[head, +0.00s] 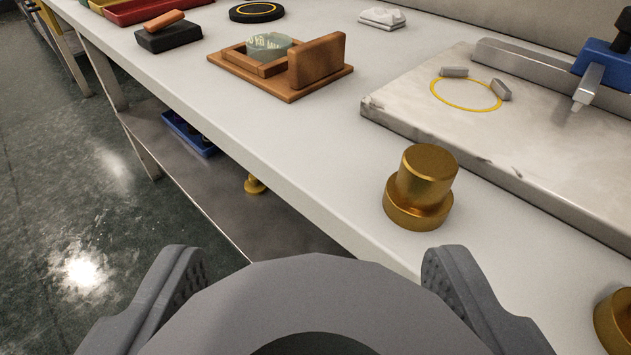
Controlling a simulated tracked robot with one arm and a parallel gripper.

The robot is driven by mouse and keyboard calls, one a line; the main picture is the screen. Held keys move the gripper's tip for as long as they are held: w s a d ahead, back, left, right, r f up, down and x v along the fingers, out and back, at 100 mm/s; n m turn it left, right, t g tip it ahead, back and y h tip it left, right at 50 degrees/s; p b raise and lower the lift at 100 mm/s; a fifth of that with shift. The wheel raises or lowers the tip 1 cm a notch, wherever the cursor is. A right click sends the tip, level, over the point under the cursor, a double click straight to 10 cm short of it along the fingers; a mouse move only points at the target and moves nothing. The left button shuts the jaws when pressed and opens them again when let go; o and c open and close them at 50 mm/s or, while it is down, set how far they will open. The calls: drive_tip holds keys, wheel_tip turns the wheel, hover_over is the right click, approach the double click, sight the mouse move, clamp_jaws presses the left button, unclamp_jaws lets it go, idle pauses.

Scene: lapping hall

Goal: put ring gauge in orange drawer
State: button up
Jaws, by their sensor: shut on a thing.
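A large grey ring (312,285), which I take to be the ring gauge, fills the bottom middle of the head view, its lower part cut off by the picture edge. My gripper (316,272) is shut on it, with one ridged grey finger at its left side and one at its right. The ring is held in front of the long bench, close to the camera. I see no drawer that is clearly the orange one.
The pale bench top (290,140) holds a brass stepped cylinder (423,185) near its front edge and a stone plate (400,105) behind it. A wooden stand (290,92) with a glass disc (268,44) sits farther left. A lower shelf (170,165) and open dark floor (90,210) show at left.

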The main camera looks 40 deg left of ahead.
drive_tip(key=w+d+r+m+t+h+p, duration=0.2)
drive_tip(key=w+d+r+m+h+p, duration=0.2)
drive_tip(key=w+d+r+m+h, duration=0.25)
drive_tip(key=w+d+r+m+t+h+p, duration=0.1)
drive_tip(key=w+d+r+m+h+p, duration=0.3)
drive_tip(key=d+h, duration=0.5)
drive_tip(key=f+y, duration=0.1)
drive_tip(key=f, duration=0.3)
drive_tip(key=w+d+f+n+y, duration=0.1)
drive_tip(key=f+y, duration=0.1)
drive_tip(key=f, duration=0.2)
drive_tip(key=w+f+y, duration=0.1)
drive_tip(key=f+y, duration=0.1)
drive_tip(key=f, duration=0.2)
drive_tip(key=shift+w+d+f+n+t, duration=0.1)
drive_tip(key=shift+d+f+n+t, duration=0.25)
drive_tip(key=shift+d+t, duration=0.05)
drive_tip(key=shift+a+f+y+p, duration=0.15)
drive_tip(key=shift+f+y+p, duration=0.2)
drive_tip(key=shift+f, duration=0.4)
wheel_tip(320, 180, up, 2)
drive_tip(key=shift+r+p, duration=0.2)
drive_tip(key=shift+p, duration=0.95)
drive_tip(key=shift+f, duration=0.25)
drive_tip(key=shift+a+n+b, duration=0.1)
drive_tip(key=shift+n+b, duration=0.2)
drive_tip(key=shift+b, duration=0.05)
